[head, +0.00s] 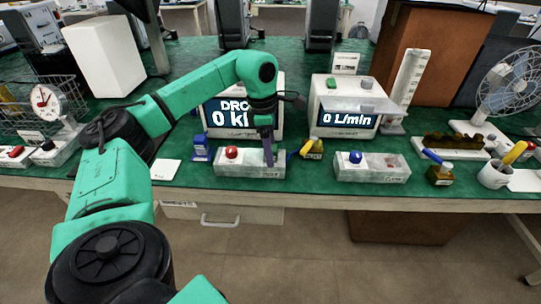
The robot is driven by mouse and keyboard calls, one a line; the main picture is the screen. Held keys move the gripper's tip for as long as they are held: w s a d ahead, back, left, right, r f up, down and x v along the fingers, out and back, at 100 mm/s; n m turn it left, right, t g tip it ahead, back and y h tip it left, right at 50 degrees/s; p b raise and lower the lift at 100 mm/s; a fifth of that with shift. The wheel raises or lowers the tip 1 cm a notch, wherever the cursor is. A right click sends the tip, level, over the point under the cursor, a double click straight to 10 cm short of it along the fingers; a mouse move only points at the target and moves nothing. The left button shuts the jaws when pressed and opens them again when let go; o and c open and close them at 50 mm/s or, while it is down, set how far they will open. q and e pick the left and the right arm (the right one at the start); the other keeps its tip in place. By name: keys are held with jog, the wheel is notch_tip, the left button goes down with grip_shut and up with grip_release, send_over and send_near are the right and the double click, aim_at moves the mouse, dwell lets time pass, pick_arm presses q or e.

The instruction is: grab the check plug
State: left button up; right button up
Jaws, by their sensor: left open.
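My left gripper (268,158) hangs down over the right part of a pale tray block (250,171), its jaws open. A red round knob (231,152) stands on the left part of that block, to the left of the gripper. A second pale block (371,174) to the right carries a blue round knob (355,157) and a small reddish spot. I cannot tell for certain which piece is the check plug; the spot under my fingers is partly hidden by them. My right gripper is out of view.
Two white display units, one reading "0 L/min" (347,119), stand behind the blocks. A blue bottle (201,148) and a dark yellow-marked bottle (312,149) flank the left block. A wire basket (38,105) is at left, a fan (508,85) at right.

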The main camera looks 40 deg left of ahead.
pick_arm(q)
jog(key=shift+r, duration=0.1)
grip_shut()
